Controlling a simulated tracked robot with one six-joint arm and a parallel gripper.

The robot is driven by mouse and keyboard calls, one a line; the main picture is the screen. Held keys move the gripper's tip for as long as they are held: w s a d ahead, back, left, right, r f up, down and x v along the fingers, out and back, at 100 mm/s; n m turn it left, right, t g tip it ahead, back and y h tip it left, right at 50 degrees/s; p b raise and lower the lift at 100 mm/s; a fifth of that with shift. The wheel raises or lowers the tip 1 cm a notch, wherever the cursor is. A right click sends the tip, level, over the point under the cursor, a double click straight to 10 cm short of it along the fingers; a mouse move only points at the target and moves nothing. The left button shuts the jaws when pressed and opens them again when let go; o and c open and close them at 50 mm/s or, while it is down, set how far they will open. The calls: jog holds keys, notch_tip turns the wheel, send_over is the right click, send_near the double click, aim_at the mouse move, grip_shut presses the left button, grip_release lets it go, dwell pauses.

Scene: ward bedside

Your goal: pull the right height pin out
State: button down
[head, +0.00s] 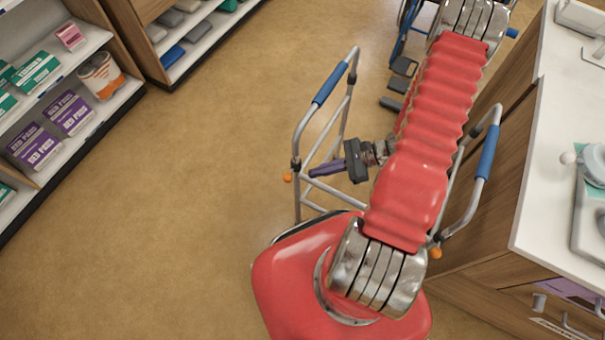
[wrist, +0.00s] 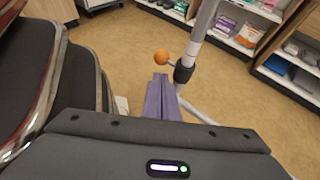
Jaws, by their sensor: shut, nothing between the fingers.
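A grey walking frame (head: 346,101) with blue grips stands partly behind my arm. An orange-headed pin (head: 287,177) sits on its picture-left leg, and another orange pin (head: 435,253) sits on the picture-right leg, next to my arm. I cannot tell which one the task calls right. My gripper (head: 312,172) has purple fingers, shut and empty, pointing left toward the picture-left pin and apart from it. In the wrist view, the shut fingers (wrist: 161,79) point at the same orange ball (wrist: 161,57), just beyond the tips. A thin stem joins the ball to the leg's dark collar (wrist: 183,71).
Shelves (head: 117,109) with boxes stand at the left. A wooden cabinet with a white top (head: 550,105) is close at the right. A blue wheelchair-like frame (head: 408,42) is partly hidden at the top. The floor (head: 190,190) left of the walking frame is clear.

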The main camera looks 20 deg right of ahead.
jog(key=shift+a+r+x, duration=0.1)
jog(key=shift+r+x, duration=0.15)
jog(key=shift+x, duration=0.9)
jog(key=shift+a+r+x, duration=0.1)
jog(key=shift+r+x, duration=0.1)
jog(key=shift+x, duration=0.9)
jog(key=shift+a, duration=0.1)
jog(key=shift+s+a, duration=0.65)
jog(key=shift+a, duration=0.25)
jog(key=shift+d, duration=0.1)
jog(key=f+v, duration=0.1)
jog(key=v, duration=1.2)
jog(key=shift+s+d+r, duration=0.2)
jog(key=shift+d, duration=0.3)
